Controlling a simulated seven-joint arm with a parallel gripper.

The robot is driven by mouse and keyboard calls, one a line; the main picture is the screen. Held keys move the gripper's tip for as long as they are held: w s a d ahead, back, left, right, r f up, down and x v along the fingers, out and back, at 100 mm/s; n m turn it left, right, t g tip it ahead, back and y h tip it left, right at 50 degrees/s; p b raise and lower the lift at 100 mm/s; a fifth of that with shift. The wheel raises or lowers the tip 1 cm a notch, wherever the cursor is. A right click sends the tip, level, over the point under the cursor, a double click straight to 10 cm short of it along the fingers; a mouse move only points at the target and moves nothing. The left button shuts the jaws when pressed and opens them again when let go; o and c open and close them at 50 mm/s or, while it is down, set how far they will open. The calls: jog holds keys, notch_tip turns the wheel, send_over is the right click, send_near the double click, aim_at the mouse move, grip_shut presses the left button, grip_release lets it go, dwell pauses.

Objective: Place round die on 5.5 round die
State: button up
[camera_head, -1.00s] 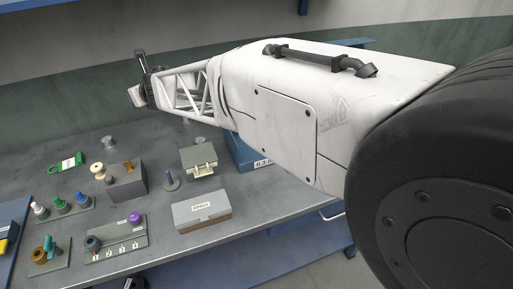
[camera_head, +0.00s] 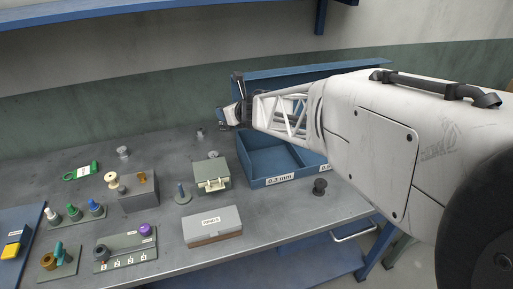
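My gripper (camera_head: 228,114) is at the end of the white arm, raised above the back of the bench near the blue bin. It is small and seen from the side, so I cannot tell whether its fingers are open or hold anything. Small round metal pieces stand on the bench: one at back left (camera_head: 123,152), one below the gripper (camera_head: 200,133), and one behind the grey-green box (camera_head: 213,154). A dark round piece (camera_head: 319,187) stands at right, before the bin. No size marking is legible, so I cannot tell which is the 5.5 round die.
The blue bin (camera_head: 281,180), labelled 0.3 mm, is partly covered by my arm. A grey-green box (camera_head: 211,172), a lidded case (camera_head: 212,221), a grey block (camera_head: 138,199) and a numbered rack (camera_head: 128,258) occupy the bench. The front right bench is mostly clear.

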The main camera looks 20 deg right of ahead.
send_over(267, 158)
notch_tip(267, 158, down, 8)
jog(key=shift+f+n+y, duration=0.25)
jog(key=shift+n+y, duration=0.05)
jog(key=shift+y, duration=0.1)
jog(key=shift+a+f, duration=0.1)
jog(key=shift+a, duration=0.05)
jog(key=shift+f, duration=2.8)
jog(key=shift+f, duration=2.1)
jog(key=o, duration=1.2)
jog(key=shift+f, duration=0.1)
jog(key=shift+c, duration=0.2)
